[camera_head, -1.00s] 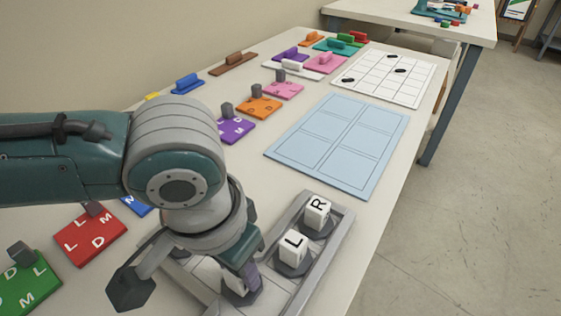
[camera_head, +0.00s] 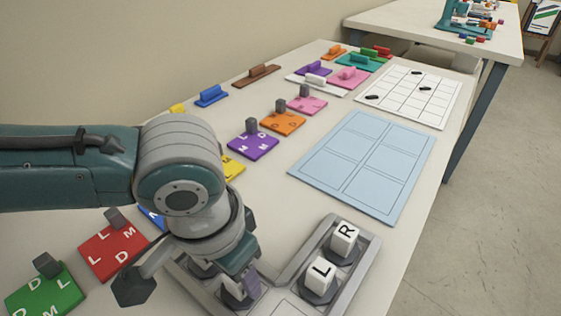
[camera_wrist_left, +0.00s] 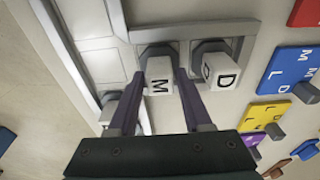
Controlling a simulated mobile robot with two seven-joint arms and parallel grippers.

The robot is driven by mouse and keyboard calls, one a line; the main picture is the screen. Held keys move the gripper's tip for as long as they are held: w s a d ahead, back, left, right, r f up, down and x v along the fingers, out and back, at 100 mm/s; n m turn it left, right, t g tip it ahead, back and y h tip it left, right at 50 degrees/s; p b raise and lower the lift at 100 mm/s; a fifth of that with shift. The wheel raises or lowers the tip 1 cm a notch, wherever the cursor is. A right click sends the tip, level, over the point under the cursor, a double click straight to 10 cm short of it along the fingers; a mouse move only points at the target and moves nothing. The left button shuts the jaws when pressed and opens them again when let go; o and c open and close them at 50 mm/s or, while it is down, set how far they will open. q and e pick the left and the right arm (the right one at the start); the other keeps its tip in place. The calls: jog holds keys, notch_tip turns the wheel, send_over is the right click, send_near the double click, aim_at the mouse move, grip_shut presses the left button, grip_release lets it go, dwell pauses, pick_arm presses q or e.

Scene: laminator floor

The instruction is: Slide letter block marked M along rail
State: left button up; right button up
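The white M block (camera_wrist_left: 158,78) stands between the two purple fingers of my left gripper (camera_wrist_left: 161,73), which appear closed against its sides. In the head view my left gripper (camera_head: 248,284) points down over the grey rail frame (camera_head: 369,262), its fingers partly hiding a white block (camera_head: 230,290). The D block (camera_wrist_left: 222,70) stands right of the M block in the wrist view, close to it. The L block (camera_head: 319,275) and R block (camera_head: 344,238) stand on dark round bases along the frame's right side. My right gripper is out of view.
Red (camera_head: 113,250) and green (camera_head: 45,292) lettered cards lie left of the frame; purple (camera_head: 253,146) and orange (camera_head: 282,122) cards lie behind. A light blue grid board (camera_head: 367,165) lies beyond the frame. The table's right edge is close to the frame.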

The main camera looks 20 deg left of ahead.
pick_arm(q)
jog(key=o, duration=0.3)
jog(key=r+p, duration=0.1)
jog(key=r, duration=0.2)
jog(key=r+p, duration=0.1)
jog(key=r, duration=0.2)
jog(key=s+r+p, duration=0.1)
jog(key=r, duration=0.3)
jog(key=shift+a, duration=0.2)
jog(key=shift+f, duration=0.1)
